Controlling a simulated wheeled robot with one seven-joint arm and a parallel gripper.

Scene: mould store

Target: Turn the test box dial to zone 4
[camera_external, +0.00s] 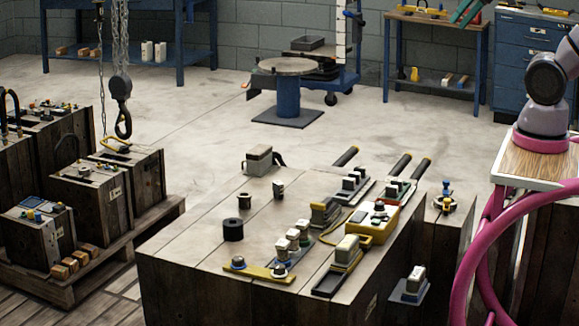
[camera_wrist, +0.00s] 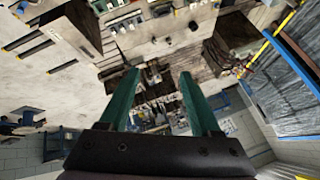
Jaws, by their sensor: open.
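A yellow box (camera_external: 372,225) with a pale top panel and a dark round knob (camera_external: 380,207) sits on the right part of the wooden bench block; it looks like the test box. Its zone markings are too small to read. My gripper (camera_wrist: 153,80) shows in the wrist view as two teal fingers spread apart with nothing between them. In the external view only the teal fingers (camera_external: 467,11) show at the top right edge, far from the box and apart from it. In the wrist view I cannot tell the box among the small devices near the top.
The wooden bench block (camera_external: 190,235) also carries several switch units, a black cylinder (camera_external: 233,230) and a yellow plate (camera_external: 259,272). A chain hook (camera_external: 122,105) hangs over wooden crates (camera_external: 95,190) at left. A round-topped stand (camera_external: 288,92) stands behind on open floor.

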